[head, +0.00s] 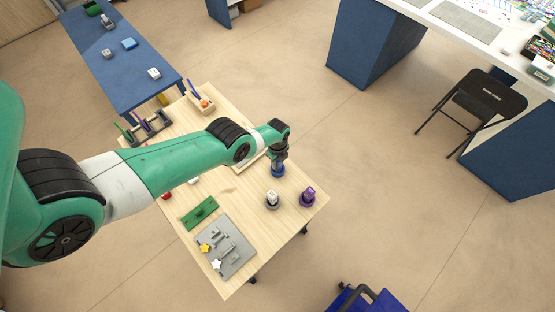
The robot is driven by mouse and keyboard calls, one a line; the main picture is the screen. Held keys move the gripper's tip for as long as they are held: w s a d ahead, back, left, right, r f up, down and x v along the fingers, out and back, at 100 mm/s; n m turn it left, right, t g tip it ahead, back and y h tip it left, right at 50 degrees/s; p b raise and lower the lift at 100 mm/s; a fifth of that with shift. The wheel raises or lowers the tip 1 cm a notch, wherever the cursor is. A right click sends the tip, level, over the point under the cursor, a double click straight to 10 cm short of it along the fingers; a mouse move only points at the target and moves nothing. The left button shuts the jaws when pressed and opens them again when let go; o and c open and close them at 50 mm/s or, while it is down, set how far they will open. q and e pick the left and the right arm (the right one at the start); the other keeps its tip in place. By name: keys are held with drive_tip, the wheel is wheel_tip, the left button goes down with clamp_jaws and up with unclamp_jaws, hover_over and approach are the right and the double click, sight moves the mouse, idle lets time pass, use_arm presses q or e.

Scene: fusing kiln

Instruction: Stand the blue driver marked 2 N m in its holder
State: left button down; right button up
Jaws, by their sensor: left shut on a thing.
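My left gripper (279,155) points down over the right part of the light wooden table (233,191). It is shut on a blue thing (277,171), taken to be the blue driver, of which only a rounded blue part shows beneath the fingers. Its marking cannot be read, and I cannot tell whether it touches the table or a holder. Just nearer stand a white-topped piece (272,198) and a purple piece (308,194), each with a round base. I cannot tell which thing is the blue driver's holder. My right gripper is not in view.
A grey plate (240,262) with star shapes and a green plate (199,212) lie at the near side. My left arm hides the table's middle.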

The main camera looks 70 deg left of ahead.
use_arm(q)
drive_tip(key=c, duration=0.5)
unclamp_jaws()
wheel_tip(320, 180, up, 12)
drive_tip(key=p, duration=1.2)
drive_tip(key=shift+f, duration=0.15)
drive_tip(key=shift+f, duration=0.1)
